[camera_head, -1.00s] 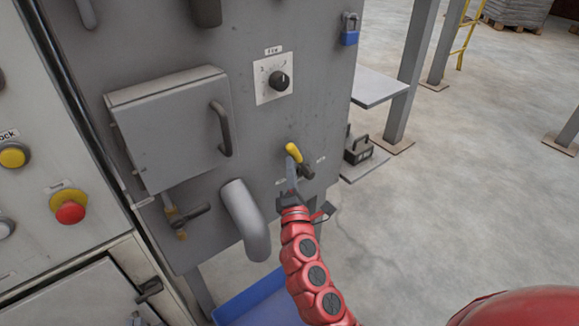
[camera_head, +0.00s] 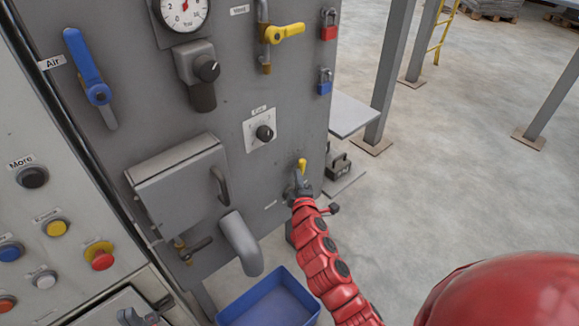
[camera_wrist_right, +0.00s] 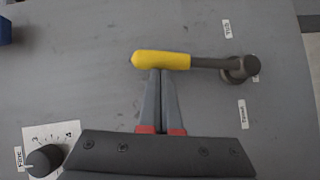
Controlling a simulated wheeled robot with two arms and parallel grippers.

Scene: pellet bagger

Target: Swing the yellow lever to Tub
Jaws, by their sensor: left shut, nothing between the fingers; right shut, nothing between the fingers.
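The yellow lever (camera_head: 302,165) is on the grey cabinet front at right, its grip pointing up from the pivot. In the right wrist view the yellow grip (camera_wrist_right: 160,60) points left, with a dark shaft running to a round pivot (camera_wrist_right: 240,69). My right gripper (camera_wrist_right: 160,76) is shut and empty, its fingertips at the grip's lower side, seemingly touching it. In the head view my right gripper (camera_head: 299,180) hides the pivot.
A rotary dial (camera_head: 264,133) sits above left of the lever. A handled box cover (camera_head: 180,185) and a bent pipe (camera_head: 242,245) are further left. A blue tub (camera_head: 225,317) stands below. Open floor lies to the right.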

